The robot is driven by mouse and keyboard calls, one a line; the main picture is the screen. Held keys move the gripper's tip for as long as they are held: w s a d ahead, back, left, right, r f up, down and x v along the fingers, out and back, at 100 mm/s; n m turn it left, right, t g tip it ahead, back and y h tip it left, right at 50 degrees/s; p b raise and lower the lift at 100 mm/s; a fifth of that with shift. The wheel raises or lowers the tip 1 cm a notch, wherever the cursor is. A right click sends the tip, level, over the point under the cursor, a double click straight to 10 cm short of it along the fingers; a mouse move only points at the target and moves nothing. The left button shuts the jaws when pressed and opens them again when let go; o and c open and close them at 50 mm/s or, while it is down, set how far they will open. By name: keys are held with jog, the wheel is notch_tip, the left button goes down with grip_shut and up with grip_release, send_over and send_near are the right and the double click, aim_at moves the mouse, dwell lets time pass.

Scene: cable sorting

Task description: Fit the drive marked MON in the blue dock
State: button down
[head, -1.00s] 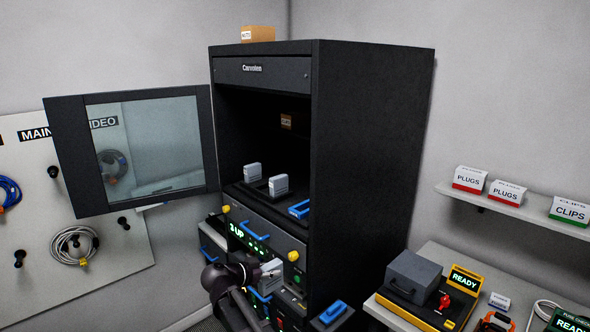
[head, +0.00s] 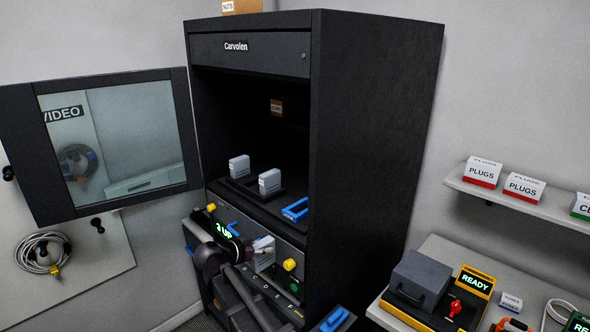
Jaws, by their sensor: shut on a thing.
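My gripper (head: 257,244) is shut on a pale grey drive (head: 265,256) in front of the cabinet, below the shelf edge. Its marking is too small to read. The blue dock (head: 296,211), a blue frame, sits at the right end of the cabinet shelf, above and to the right of the held drive. It looks empty. Two other pale drives, one at the left (head: 239,167) and one nearer the middle (head: 270,182), stand upright in dark holders on the same shelf. I cannot read their labels.
The cabinet (head: 375,150) has its glass door (head: 125,140) swung open to the left. A panel with yellow knobs (head: 290,265) lies below the shelf. Another blue item (head: 335,319) is low at the front. A bench with a READY unit (head: 474,282) stands right.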

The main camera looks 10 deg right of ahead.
jog(key=shift+s+a+r, duration=0.1)
jog(key=shift+a, duration=0.15)
